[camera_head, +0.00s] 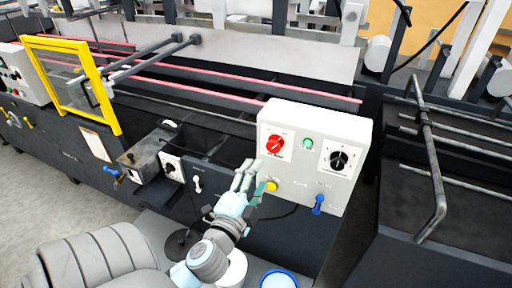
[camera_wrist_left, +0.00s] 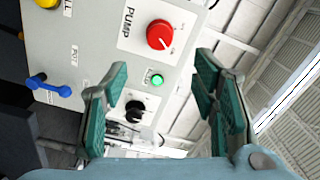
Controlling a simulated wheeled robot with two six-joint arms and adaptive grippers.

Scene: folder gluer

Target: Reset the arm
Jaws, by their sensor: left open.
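My left gripper (camera_head: 249,182) is in front of the lower left part of the white control box (camera_head: 300,185), near the yellow button (camera_head: 271,186). In the left wrist view its green-padded fingers (camera_wrist_left: 160,100) are spread apart with nothing between them. The box carries a red rotary knob (camera_head: 275,145), a green button (camera_head: 308,143), a black dial (camera_head: 339,159) and a blue lever (camera_head: 318,204). My right gripper is not in view.
The dark machine body (camera_head: 235,200) runs behind the arm, with pink-red rails (camera_head: 200,84) along it. A yellow-framed guard (camera_head: 75,85) stands at the left. A smaller switch box (camera_head: 171,168) sits left of the gripper. A bent metal bar (camera_head: 430,150) juts out at the right.

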